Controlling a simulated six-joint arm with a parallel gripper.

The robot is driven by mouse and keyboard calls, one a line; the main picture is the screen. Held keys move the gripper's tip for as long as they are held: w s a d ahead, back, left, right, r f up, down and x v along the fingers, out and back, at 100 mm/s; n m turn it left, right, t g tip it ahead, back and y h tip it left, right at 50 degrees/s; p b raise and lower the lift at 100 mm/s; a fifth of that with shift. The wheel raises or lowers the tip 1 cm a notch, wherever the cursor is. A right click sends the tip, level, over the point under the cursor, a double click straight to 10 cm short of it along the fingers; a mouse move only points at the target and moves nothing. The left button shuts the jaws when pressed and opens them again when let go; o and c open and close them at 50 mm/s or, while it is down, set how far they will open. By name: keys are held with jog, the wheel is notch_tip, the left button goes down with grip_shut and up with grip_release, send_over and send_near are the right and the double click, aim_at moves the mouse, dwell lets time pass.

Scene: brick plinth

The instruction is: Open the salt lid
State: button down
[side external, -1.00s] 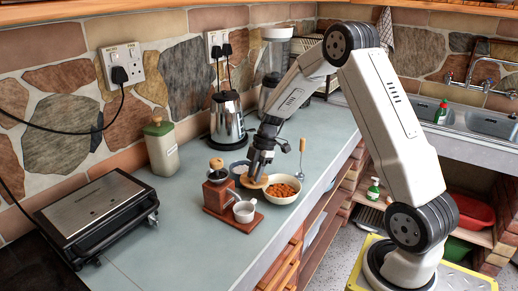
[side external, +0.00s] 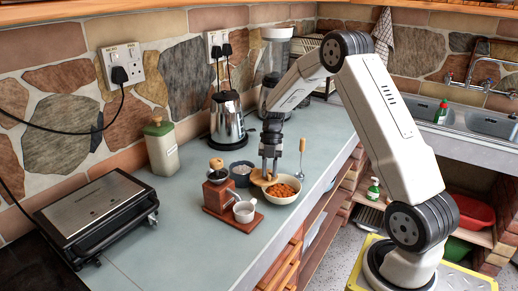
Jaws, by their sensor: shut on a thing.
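My gripper (side external: 270,174) points down at the counter's middle and is shut on a round, light wooden lid (side external: 261,181). The lid is beside the left rim of a cream bowl (side external: 284,197) of orange-brown food; I cannot tell if they touch. A small dark pot (side external: 242,178) stands just left of the lid. Its top is uncovered and pale grey contents show inside. The lid is apart from the pot's mouth. The gripper hides part of the lid.
A wooden grinder (side external: 217,190) and a small white cup (side external: 244,212) stand on a wooden board in front. A kettle (side external: 228,118), green-topped jar (side external: 161,148) and grill (side external: 97,213) are further left. The counter's front edge is close by.

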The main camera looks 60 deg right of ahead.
dwell(0.3)
jog(key=c, duration=0.5)
grip_release()
jog(key=v, duration=0.7)
jog(key=shift+d+r, duration=0.2)
jog(key=shift+r, duration=0.15)
jog(key=shift+w+a, duration=0.1)
jog(key=shift+a, duration=0.05)
